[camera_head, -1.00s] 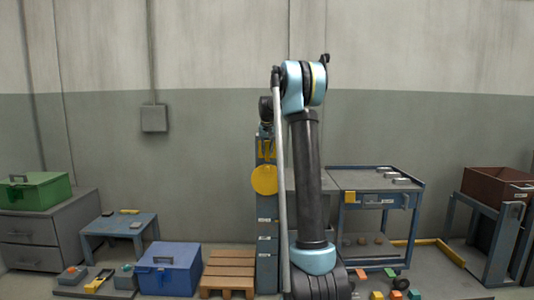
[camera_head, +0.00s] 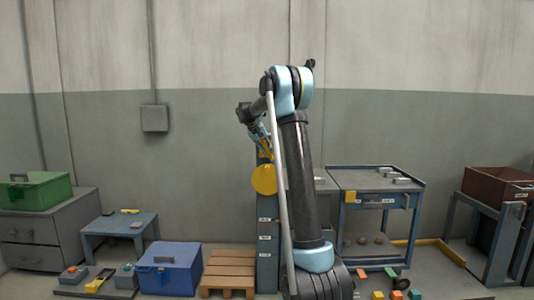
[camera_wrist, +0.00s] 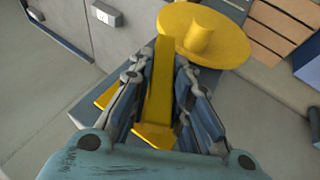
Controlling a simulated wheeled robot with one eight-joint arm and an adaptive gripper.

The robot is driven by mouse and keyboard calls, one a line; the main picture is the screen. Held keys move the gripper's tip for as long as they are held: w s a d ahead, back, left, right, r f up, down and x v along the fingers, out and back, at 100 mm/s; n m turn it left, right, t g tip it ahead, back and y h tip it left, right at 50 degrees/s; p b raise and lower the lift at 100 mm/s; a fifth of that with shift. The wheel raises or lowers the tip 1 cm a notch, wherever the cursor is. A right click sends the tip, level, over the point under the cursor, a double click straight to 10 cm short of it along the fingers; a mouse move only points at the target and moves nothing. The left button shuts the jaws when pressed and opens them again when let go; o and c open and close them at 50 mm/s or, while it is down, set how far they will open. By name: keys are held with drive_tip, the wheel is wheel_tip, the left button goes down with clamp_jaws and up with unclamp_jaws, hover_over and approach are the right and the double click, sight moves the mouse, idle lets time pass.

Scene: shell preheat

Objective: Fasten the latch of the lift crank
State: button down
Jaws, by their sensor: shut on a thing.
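The lift post (camera_head: 266,225) is an upright blue-grey column near the middle of the head view. A round yellow crank disc (camera_head: 264,179) sits on its upper part. In the wrist view the disc (camera_wrist: 221,45) has a raised yellow knob and lies just beyond the fingertips. A yellow latch bar (camera_wrist: 158,90) runs lengthwise between the two fingers of my gripper (camera_wrist: 161,68), which is shut on it. In the head view my gripper (camera_head: 259,137) is above the disc at the post's top, partly hidden by my arm. How the latch sits against the crank is not clear.
A wooden pallet (camera_head: 229,272) and a blue box (camera_head: 169,267) stand on the floor left of the post. A blue cart (camera_head: 372,181) stands to the right. The wall behind carries a grey box (camera_head: 155,118).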

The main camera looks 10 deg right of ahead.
drive_tip(key=h, duration=0.1)
drive_tip(key=n+h, duration=0.1)
drive_tip(key=h, duration=0.1)
drive_tip(key=shift+a+f+h, duration=0.15)
drive_tip(key=shift+a+h, duration=0.15)
drive_tip(key=h, duration=0.3)
drive_tip(key=shift+w+a+f+n, duration=0.1)
drive_tip(key=shift+f+n, duration=0.1)
drive_tip(key=shift+n, duration=0.2)
drive_tip(key=h, duration=0.1)
drive_tip(key=n+h, duration=0.1)
drive_tip(key=h, duration=0.3)
drive_tip(key=shift+f+n+t, duration=0.25)
drive_tip(key=shift+n+t, duration=0.05)
drive_tip(key=c, duration=1.5)
unclamp_jaws()
